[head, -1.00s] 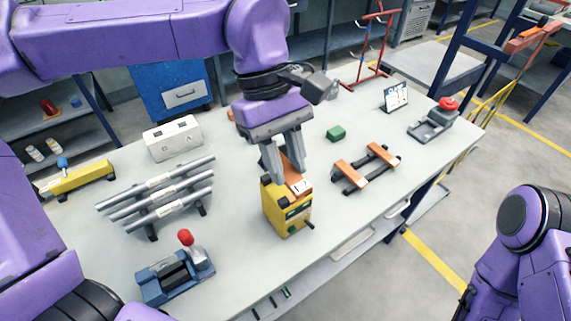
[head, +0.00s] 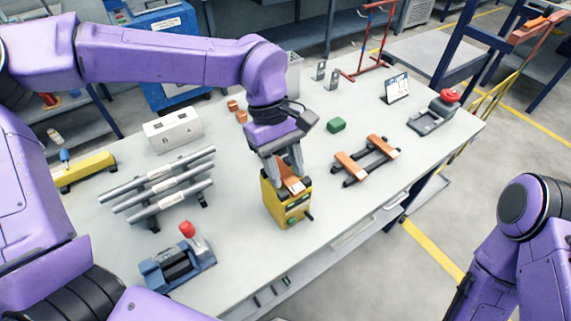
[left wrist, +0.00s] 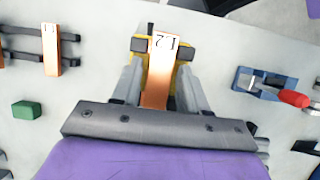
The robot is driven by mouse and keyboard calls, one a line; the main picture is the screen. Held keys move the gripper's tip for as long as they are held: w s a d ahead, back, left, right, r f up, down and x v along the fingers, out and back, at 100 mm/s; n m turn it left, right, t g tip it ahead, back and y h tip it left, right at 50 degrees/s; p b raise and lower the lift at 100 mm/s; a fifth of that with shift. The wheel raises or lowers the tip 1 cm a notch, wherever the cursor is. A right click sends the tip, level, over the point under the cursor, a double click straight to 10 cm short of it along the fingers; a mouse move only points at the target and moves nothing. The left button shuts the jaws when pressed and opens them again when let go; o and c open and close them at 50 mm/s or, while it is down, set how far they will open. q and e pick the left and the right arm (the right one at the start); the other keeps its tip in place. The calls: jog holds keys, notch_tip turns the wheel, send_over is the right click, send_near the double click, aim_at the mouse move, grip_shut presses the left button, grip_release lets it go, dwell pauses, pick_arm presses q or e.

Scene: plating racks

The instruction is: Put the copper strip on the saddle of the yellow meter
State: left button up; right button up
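The yellow meter (head: 272,206) stands upright near the front middle of the table. A copper strip (head: 294,185) with a white label lies across its top; in the left wrist view the strip (left wrist: 157,80) reads L2 and the meter (left wrist: 182,80) shows beside it. My left gripper (head: 281,167) points down over the meter. Its fingers (left wrist: 160,80) straddle the strip, with narrow gaps visible on both sides, so it looks open. The strip's contact with the saddle is hidden by strip and fingers. My right gripper is out of view.
A dark rack with copper strips (head: 378,147) stands right of the meter, near a green block (head: 336,125). A grey tube rack (head: 160,188) and a blue clamp with red knob (head: 176,262) stand left. A white box (head: 172,132) is behind. Table is clear around the meter.

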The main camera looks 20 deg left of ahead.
pick_arm(q)
jog(key=shift+o, duration=0.3)
jog(key=v, duration=1.2)
jog(key=shift+r, duration=0.25)
